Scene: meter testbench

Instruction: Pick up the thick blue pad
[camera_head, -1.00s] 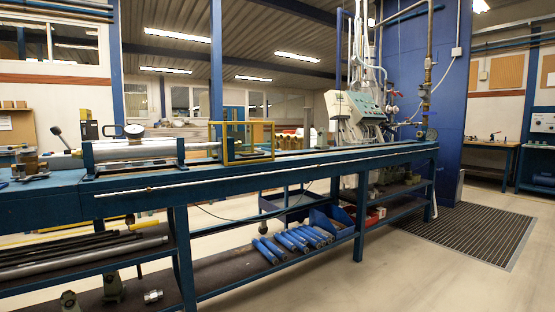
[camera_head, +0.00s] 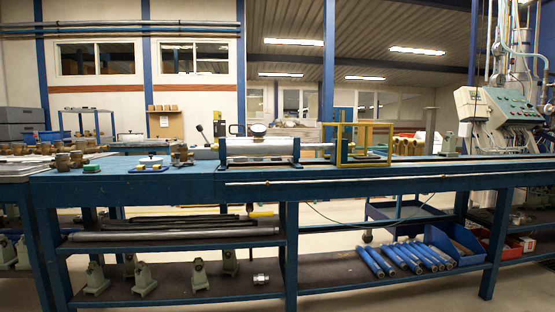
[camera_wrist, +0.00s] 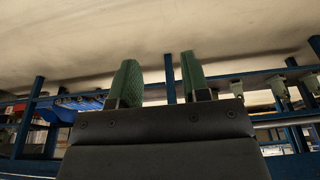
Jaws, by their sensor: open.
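My gripper (camera_wrist: 157,72) shows in the wrist view as two green fingers, spread apart with nothing between them. Pale floor and the bench's blue frame lie beyond them, in an upside-down view. I cannot make out a thick blue pad for certain in either view. A small flat item with a white top and bluish edge (camera_head: 150,162) lies on the left part of the blue bench (camera_head: 200,182) in the head view. It is too small to tell what it is. My gripper does not show in the head view.
Brass fittings (camera_head: 66,160) and a green block (camera_head: 92,168) stand on the left of the bench. A metal cylinder with a gauge (camera_head: 258,147) and a yellow frame (camera_head: 352,145) stand mid-bench. Blue cylinders (camera_head: 405,257) and green stands (camera_head: 144,277) sit on the lower shelf.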

